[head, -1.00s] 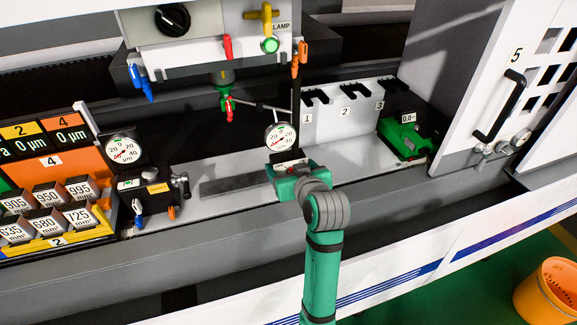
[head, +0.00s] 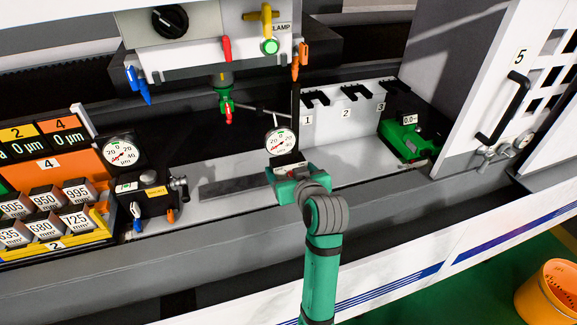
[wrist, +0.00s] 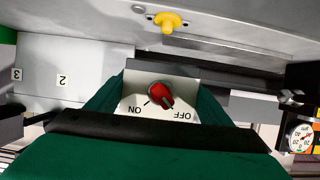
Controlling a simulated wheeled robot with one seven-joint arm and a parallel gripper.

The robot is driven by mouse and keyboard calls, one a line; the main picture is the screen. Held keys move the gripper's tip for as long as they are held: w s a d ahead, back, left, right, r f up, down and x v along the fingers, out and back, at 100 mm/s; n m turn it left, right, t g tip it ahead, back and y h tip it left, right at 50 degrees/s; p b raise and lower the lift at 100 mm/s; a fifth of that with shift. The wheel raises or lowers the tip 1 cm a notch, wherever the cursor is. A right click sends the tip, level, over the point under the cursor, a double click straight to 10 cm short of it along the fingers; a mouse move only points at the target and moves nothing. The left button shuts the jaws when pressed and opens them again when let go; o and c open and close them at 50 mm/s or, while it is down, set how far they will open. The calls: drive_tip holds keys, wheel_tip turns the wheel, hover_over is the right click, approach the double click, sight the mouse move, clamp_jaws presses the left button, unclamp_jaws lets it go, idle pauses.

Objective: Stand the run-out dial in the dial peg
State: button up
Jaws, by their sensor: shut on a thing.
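The run-out dial (head: 281,143) shows a round white face in the head view, just above my gripper (head: 288,172). My gripper is shut on the dial's pale base (wrist: 136,106), which has a red ON/OFF knob (wrist: 160,94) in the wrist view. The dial face is upright. A thin rod runs from above the dial toward the green and red spindle tip (head: 227,105); I cannot tell whether they touch. The base's underside is hidden by my gripper. I cannot make out a dial peg with certainty.
A second dial (head: 122,150) stands at the left by a black block (head: 150,193). A pale rack with numbered slots (head: 345,105) and a green unit (head: 402,138) stand right. The clamp head (head: 215,55) hangs above. A grey bar (head: 240,185) lies left of my gripper.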

drive_tip(key=shift+f, duration=1.5)
drive_tip(key=shift+w+f, duration=0.1)
drive_tip(key=shift+d, duration=0.15)
drive_tip(key=shift+a, duration=0.2)
idle(0.3)
drive_tip(key=shift+d, duration=0.15)
idle(0.4)
drive_tip(key=shift+f, duration=1.15)
idle(1.4)
idle(1.2)
